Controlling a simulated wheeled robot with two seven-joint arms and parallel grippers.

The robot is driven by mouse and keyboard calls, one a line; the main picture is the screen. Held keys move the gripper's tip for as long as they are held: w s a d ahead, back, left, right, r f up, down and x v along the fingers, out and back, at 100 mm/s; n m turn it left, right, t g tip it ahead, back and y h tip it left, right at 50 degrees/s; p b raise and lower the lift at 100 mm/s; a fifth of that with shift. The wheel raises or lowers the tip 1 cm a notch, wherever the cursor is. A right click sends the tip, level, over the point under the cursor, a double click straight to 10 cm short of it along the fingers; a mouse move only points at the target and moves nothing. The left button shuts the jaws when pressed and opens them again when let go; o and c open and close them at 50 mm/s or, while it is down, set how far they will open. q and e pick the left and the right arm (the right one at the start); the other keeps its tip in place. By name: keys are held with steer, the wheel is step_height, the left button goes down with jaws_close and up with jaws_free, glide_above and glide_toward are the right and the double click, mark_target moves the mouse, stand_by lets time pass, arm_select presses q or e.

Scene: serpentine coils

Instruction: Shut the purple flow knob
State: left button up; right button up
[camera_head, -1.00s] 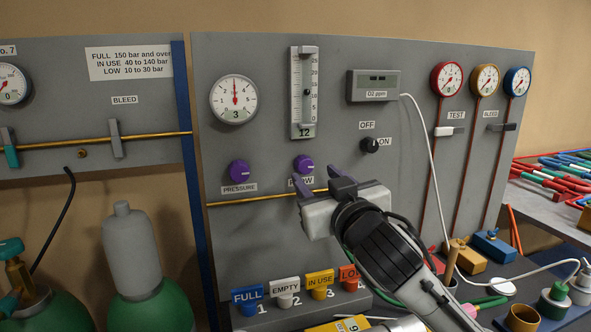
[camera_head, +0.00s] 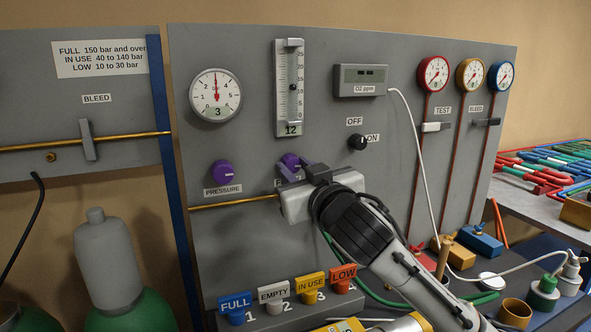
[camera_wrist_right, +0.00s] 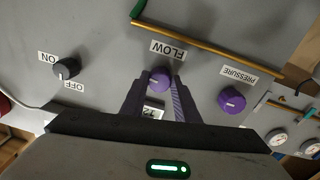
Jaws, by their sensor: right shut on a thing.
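The purple flow knob (camera_head: 290,160) is on the grey panel below the tall flow gauge (camera_head: 289,88), partly hidden by my right gripper (camera_head: 300,171). In the right wrist view the flow knob (camera_wrist_right: 159,79) sits between the two purple fingers of my right gripper (camera_wrist_right: 159,86), under the FLOW label (camera_wrist_right: 168,49). The fingers are shut on it. The flow gauge has a dark float around mid-scale and a 12 plate at its foot.
A similar purple pressure knob (camera_head: 222,173) is to the left, under a round dial (camera_head: 215,95). A black OFF/ON switch (camera_head: 357,143) is to the right. A brass pipe (camera_head: 235,202) runs below the knobs. Coloured tags (camera_head: 235,306) stand on a shelf lower down.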

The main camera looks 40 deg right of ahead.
steer(key=shift+n, duration=0.3)
steer(key=shift+r+n+p, duration=0.1)
steer(key=shift+n+p, duration=1.7)
steer(key=shift+n, duration=0.3)
steer(key=n+p, duration=0.2)
steer(key=n, duration=0.2)
steer(key=shift+d+n+p, duration=0.1)
steer(key=shift+n+p, duration=0.2)
steer(key=n, duration=0.3)
steer(key=shift+n, duration=0.4)
steer(key=n, duration=0.6)
steer(key=shift+t+y, duration=0.3)
steer(key=shift+y, duration=0.1)
steer(key=shift+n, duration=0.4)
steer(key=o, duration=1)
steer(key=shift+o, duration=0.2)
